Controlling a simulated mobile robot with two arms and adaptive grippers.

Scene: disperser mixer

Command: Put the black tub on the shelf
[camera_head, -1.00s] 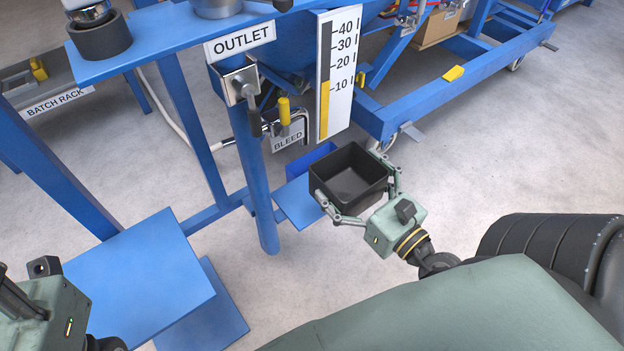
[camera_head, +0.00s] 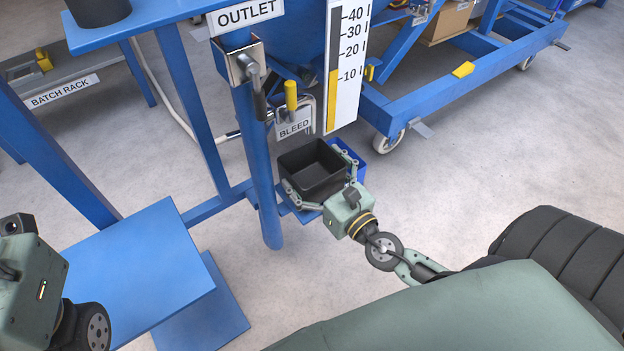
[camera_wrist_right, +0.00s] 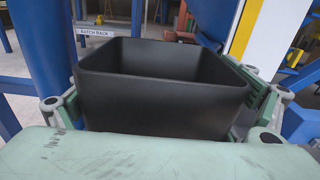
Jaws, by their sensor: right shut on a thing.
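The black tub (camera_head: 314,171) is an open, empty, square-sided container held upright. My right gripper (camera_head: 318,178) is shut on it, with a finger on either side. In the right wrist view the tub (camera_wrist_right: 160,105) fills the middle, between the fingers of the gripper (camera_wrist_right: 165,110). A small blue shelf (camera_head: 303,214) is partly hidden under the tub and gripper, beside the blue post. I cannot tell whether the tub touches it. My left arm shows at the lower left, but its fingertips are out of view.
The blue outlet post (camera_head: 257,160) stands just left of the tub. The bleed valve sign (camera_head: 294,122) and scale (camera_head: 347,70) are above it. A blue bin (camera_head: 354,160) is behind the gripper. A wider blue platform (camera_head: 140,265) is at left.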

